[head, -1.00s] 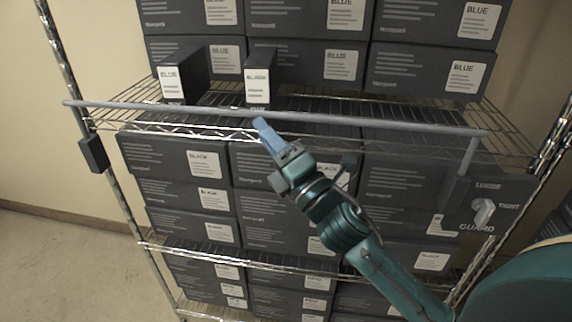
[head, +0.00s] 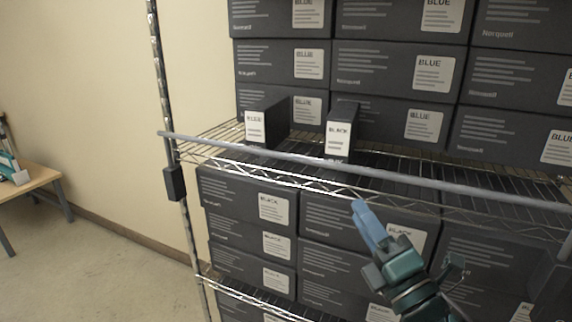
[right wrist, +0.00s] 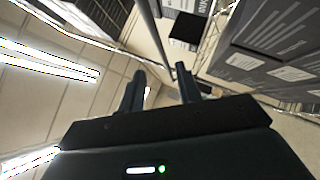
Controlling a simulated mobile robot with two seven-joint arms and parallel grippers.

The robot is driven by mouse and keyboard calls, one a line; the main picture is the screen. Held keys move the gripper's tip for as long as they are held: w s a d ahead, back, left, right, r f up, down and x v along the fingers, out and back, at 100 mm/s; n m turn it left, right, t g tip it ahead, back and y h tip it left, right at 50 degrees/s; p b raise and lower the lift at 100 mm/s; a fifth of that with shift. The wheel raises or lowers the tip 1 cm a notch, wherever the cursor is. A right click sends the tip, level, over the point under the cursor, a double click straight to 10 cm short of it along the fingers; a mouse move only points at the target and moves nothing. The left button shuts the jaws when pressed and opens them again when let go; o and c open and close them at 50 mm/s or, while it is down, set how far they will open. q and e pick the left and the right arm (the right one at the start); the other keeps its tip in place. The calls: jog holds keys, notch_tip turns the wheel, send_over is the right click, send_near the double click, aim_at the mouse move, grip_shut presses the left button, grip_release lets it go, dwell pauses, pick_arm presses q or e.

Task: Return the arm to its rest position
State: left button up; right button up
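My right arm reaches in from the lower right of the head view. Its gripper (head: 364,222), with blue fingers, is in front of the wire shelf (head: 215,146), just below the grey guard bar (head: 290,158). In the right wrist view the two fingers (right wrist: 158,90) stand apart with nothing between them. The guard bar also shows in the right wrist view (right wrist: 152,28), beyond the fingers. I cannot tell from these frames whether the fingertips touch the bar. My left gripper is not in view.
Stacked dark boxes labelled BLUE (head: 395,70) and BLACK (head: 245,205) fill the rack. Two small upright cartons, one BLUE (head: 256,124) and one BLACK (head: 339,132), stand behind the bar. A wooden table (head: 35,180) is at far left. The floor (head: 100,270) left of the rack is clear.

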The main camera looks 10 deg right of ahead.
jog(key=s+a+f+m+g+h+p, duration=0.1)
jog(key=s+f+m+g+h, duration=0.15)
jog(key=f+m, duration=0.6)
jog(key=s+f+m+g+h, duration=0.1)
jog(key=f+m+g, duration=0.3)
jog(key=f, duration=0.7)
jog(key=s+a+f+m+g, duration=0.2)
jog(key=s+f+m, duration=0.3)
jog(key=f, duration=0.2)
jog(key=s+a+f+m+g, duration=0.2)
jog(key=s+f+m, duration=0.3)
jog(key=s+f, duration=0.1)
jog(key=shift+a+f+g+y, duration=0.15)
jog(key=shift+f+g+y, duration=0.2)
jog(key=shift+f, duration=0.5)
jog(key=shift+w+m, duration=0.1)
jog(key=shift+m, duration=0.15)
